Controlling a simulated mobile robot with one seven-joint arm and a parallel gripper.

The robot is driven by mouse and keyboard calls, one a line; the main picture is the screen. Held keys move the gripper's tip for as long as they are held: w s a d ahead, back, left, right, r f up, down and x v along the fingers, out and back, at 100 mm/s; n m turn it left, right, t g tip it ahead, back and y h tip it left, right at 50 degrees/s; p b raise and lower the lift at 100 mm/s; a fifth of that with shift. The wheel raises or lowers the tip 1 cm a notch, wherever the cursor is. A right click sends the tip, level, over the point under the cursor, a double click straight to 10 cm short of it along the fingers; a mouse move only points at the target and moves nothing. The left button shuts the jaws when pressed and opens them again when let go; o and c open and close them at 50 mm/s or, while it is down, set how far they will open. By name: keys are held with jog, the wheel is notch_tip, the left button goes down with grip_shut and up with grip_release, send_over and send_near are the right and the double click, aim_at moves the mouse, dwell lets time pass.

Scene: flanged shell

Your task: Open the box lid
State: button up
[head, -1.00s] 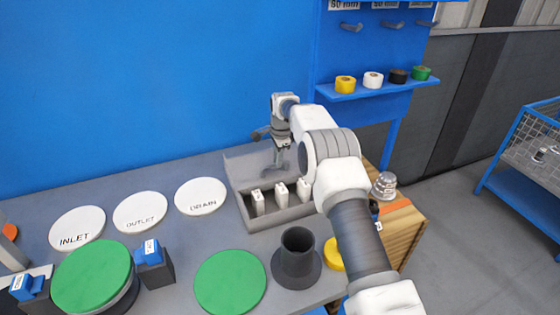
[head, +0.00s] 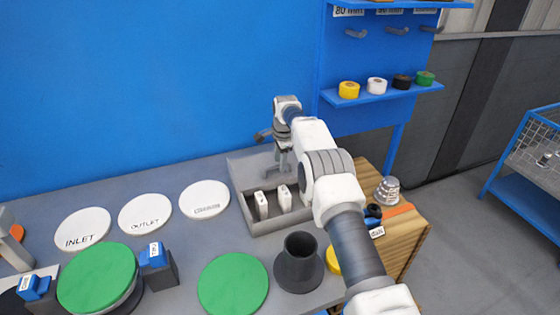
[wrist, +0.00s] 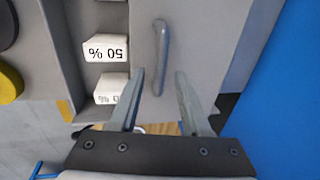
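The grey box (head: 282,223) stands at the back right of the workbench. White labelled blocks (head: 261,205) sit in its open front part. Its flat grey lid (head: 245,168) lies over the rear part. In the wrist view the lid (wrist: 200,40) carries a grey bar handle (wrist: 160,50). My gripper (head: 283,166) is over the lid, partly hidden by my arm in the head view. In the wrist view its two fingers (wrist: 160,73) are spread, with the handle's near end between or just past the tips. Contact with the handle cannot be told.
White discs marked INLET (head: 82,229) and OUTLET (head: 145,212) lie left of the box, with another white disc (head: 204,199). A green disc (head: 233,285) and dark flanged pipe (head: 298,264) stand in front. A blue wall (head: 150,80) rises behind. A metal part (head: 387,190) is at right.

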jog(key=shift+a, duration=0.1)
jog(key=s+d+r, duration=0.1)
jog(key=s+r, duration=0.2)
jog(key=r, duration=1.4)
jog(key=shift+d, duration=0.2)
jog(key=shift+s, duration=0.1)
